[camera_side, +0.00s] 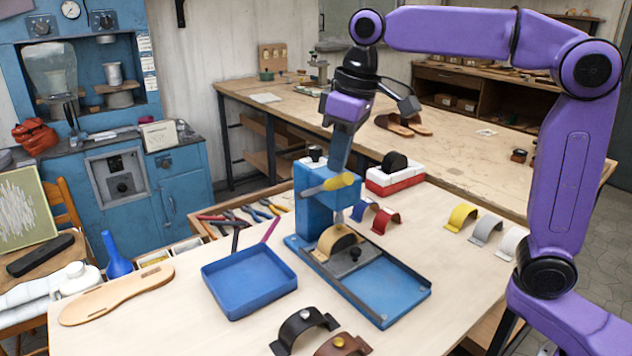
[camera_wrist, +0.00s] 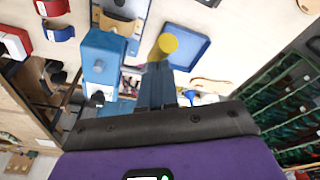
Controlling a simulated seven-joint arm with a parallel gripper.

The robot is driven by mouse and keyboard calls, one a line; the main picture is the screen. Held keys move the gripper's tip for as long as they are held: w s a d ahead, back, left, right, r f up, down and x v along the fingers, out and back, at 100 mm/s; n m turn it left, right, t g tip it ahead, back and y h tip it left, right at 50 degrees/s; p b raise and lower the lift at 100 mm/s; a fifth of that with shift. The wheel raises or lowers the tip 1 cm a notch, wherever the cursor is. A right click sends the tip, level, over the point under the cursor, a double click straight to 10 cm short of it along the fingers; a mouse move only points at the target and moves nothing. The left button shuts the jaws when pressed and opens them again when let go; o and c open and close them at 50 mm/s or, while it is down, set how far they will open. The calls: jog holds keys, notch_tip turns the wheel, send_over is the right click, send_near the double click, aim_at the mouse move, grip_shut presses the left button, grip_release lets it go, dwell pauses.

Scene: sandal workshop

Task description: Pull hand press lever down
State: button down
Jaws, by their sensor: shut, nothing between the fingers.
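The hand press (camera_side: 313,215) is a blue upright column on a dark-edged blue base. Its lever (camera_side: 338,181) sticks out near the column's top, roughly level with a slight upward tilt, and ends in a yellow grip. My gripper (camera_side: 338,167) points down with its fingers shut and empty, right above or beside the yellow grip; I cannot tell whether they touch. In the wrist view the shut fingers (camera_wrist: 157,72) lie just below the yellow grip's round end (camera_wrist: 168,43), with the press column (camera_wrist: 102,55) to their left. A tan strap piece (camera_side: 337,239) sits under the press head.
A blue tray (camera_side: 248,283) stands left of the press. A sandal sole (camera_side: 115,295) lies farther left. Red and blue straps (camera_side: 385,220) and a red-and-white block (camera_side: 396,178) are right of the column. Dark and brown straps (camera_side: 303,325) lie at the front.

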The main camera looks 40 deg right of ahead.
jog(key=shift+f, duration=1.6)
